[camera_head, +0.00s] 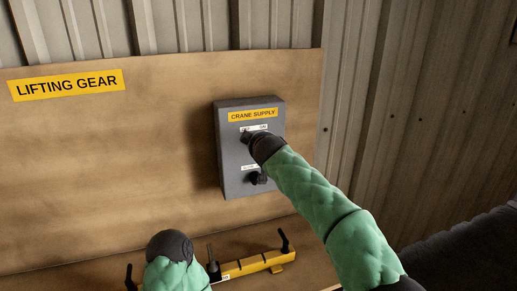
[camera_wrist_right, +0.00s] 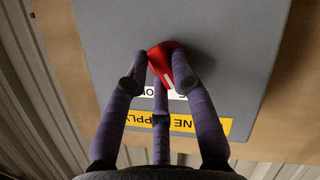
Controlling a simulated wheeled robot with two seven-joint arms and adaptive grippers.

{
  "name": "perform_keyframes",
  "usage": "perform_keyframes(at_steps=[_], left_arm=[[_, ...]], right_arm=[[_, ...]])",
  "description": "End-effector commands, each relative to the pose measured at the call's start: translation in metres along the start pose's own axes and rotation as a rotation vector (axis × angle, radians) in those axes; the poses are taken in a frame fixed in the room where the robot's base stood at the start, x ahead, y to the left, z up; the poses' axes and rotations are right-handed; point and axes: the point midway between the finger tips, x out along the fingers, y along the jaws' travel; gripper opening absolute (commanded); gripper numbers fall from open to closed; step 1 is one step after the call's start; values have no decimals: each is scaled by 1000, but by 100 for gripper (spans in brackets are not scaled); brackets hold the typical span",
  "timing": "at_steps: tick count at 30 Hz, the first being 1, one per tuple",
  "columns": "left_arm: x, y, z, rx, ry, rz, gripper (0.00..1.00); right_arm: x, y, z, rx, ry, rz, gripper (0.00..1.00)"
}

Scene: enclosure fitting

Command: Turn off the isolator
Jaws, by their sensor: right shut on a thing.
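The grey isolator box (camera_head: 222,145) with a yellow CRANE SUPPLY label (camera_head: 253,115) is fixed to the wooden board. In the right wrist view, its red switch handle (camera_wrist_right: 162,64) with a white mark stands on the grey face (camera_wrist_right: 240,50). My right gripper (camera_wrist_right: 160,75) is shut on this red handle, with fingers on both sides. In the head view the right gripper (camera_head: 248,137) covers most of the upper switch. A black lower knob (camera_head: 257,178) on the box is clear of it. My left arm's dark end (camera_head: 170,244) is low in the head view; its fingers are hidden.
A wooden board (camera_head: 120,170) carries a LIFTING GEAR sign (camera_head: 66,85). A yellow beam with black hooks (camera_head: 252,265) lies below the box, close to my left arm. Corrugated metal wall (camera_head: 410,100) stands behind. The board left of the box is clear.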

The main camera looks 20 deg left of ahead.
Motion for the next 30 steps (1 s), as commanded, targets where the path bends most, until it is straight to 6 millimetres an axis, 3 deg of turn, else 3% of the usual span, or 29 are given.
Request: perform_keyframes(at_steps=[20, 21, 30], left_arm=[[6, -2, 0, 0, 0, 0, 49], [6, -2, 0, 0, 0, 0, 49], [6, -2, 0, 0, 0, 0, 49]], right_arm=[[0, -1, 0, -56, -1, 21, 0], [0, -1, 0, -56, -1, 21, 35], [0, -1, 0, -54, 0, 21, 35]])
